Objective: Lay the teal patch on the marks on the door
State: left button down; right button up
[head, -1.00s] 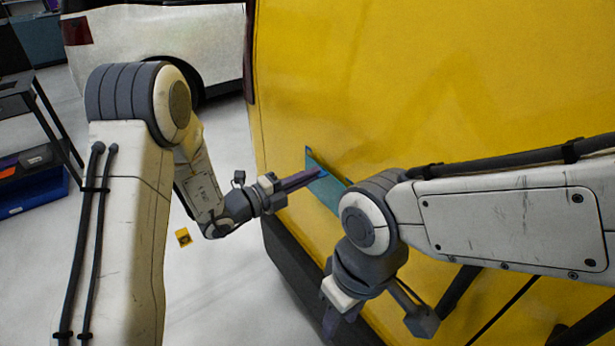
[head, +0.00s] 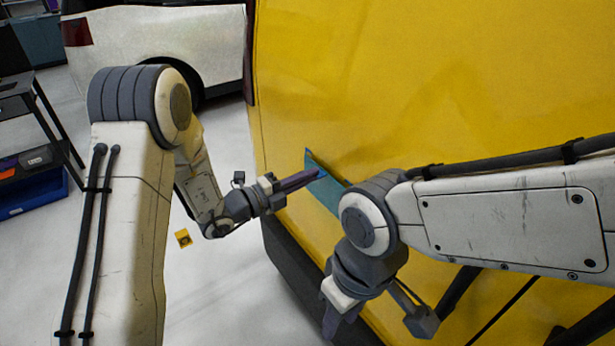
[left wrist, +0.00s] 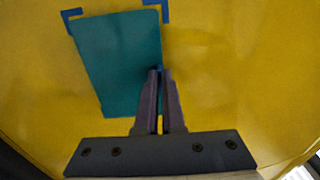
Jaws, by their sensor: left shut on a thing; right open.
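The teal patch (head: 324,190) is at the yellow door (head: 430,80), partly hidden behind my right arm in the head view. My left gripper (head: 313,174) is shut on the patch. In the left wrist view the fingers (left wrist: 158,100) hold the patch (left wrist: 115,60) near its lower right edge. Blue corner marks show on the door at the patch's upper left (left wrist: 72,14) and upper right (left wrist: 163,10). The patch looks slightly turned against them. I cannot tell whether it touches the door all over. My right gripper (head: 334,318) is open, low in front of the door.
A white vehicle (head: 150,45) stands behind at the left. A dark cart (head: 45,110) with a blue bin (head: 35,190) is at the left edge. My right arm crosses in front of the door.

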pick_arm(q)
jog(key=shift+w+d, duration=0.3)
jog(key=shift+d, duration=0.1)
dwell(1.4)
jog(key=c, duration=1)
grip_release()
jog(key=shift+d, duration=0.1)
jog(key=shift+o, duration=0.2)
